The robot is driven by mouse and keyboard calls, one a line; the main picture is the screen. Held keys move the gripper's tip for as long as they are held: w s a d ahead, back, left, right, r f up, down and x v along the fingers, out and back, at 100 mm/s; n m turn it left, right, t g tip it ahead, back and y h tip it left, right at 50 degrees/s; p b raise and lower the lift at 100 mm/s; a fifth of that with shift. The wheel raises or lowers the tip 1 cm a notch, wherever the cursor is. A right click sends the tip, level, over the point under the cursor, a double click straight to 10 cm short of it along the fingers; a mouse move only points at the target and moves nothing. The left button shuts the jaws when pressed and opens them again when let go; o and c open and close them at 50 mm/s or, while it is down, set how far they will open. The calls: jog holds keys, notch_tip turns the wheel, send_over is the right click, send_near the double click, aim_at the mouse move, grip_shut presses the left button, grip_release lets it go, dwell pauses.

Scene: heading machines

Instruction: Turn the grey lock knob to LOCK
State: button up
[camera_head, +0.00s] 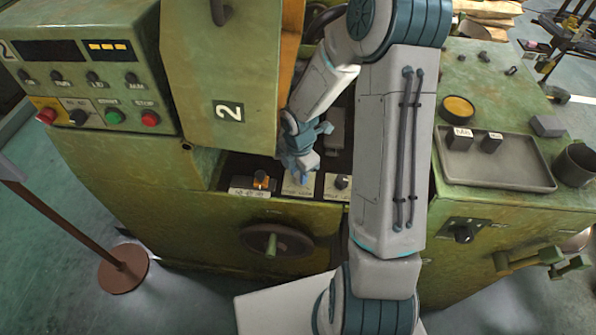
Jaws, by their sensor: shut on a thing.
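My gripper (300,177) points down into the open recess of the green machine, at the middle one of three small plates along its front edge. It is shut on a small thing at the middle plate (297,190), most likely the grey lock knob. The fingers cover the knob, so its pointer and the position it is turned to cannot be made out. The lettering on this plate is too small to read.
An orange knob (261,178) stands just left of my gripper, and a black knob (342,182) just right. The raised green cover marked 2 (218,70) rises close behind at left. A handwheel (276,240) sits below. A grey tray (500,172) lies at right.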

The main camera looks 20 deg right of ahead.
jog(key=o, duration=1)
jog(key=shift+w, duration=0.1)
jog(key=shift+r, duration=0.15)
notch_tip(320, 180, up, 14)
jog(key=shift+f+p, duration=0.15)
jog(key=shift+p, duration=0.65)
